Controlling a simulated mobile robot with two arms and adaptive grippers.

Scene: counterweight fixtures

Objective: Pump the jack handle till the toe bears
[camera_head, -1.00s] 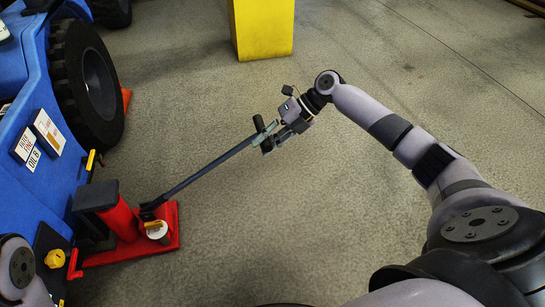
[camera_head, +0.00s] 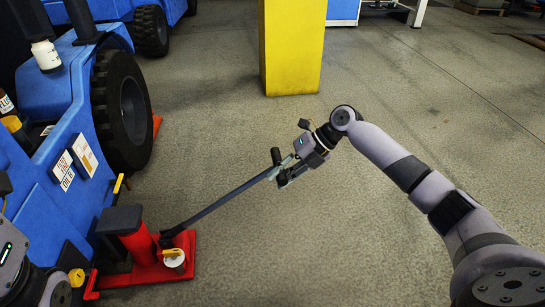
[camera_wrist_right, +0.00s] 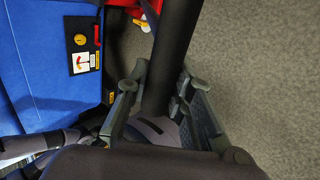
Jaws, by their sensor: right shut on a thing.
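The red jack (camera_head: 138,246) stands on a red base plate (camera_head: 150,279) beside the blue machine (camera_head: 48,200) at the lower left. A black block (camera_head: 118,219) tops its red body. Whether a toe touches the machine cannot be told. The long dark handle (camera_head: 224,200) slopes up and right from the jack. My right gripper (camera_head: 283,172) is shut on its upper end. In the right wrist view, the handle (camera_wrist_right: 175,50) passes between the fingers (camera_wrist_right: 160,100). Part of my left arm shows at the lower left, but its gripper is out of view.
A white pot (camera_head: 174,263) with a yellow part sits on the base plate. A large black tyre (camera_head: 124,112) stands behind the jack, and a yellow pillar (camera_head: 291,50) farther back. The concrete floor (camera_head: 330,245) right of the handle is clear.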

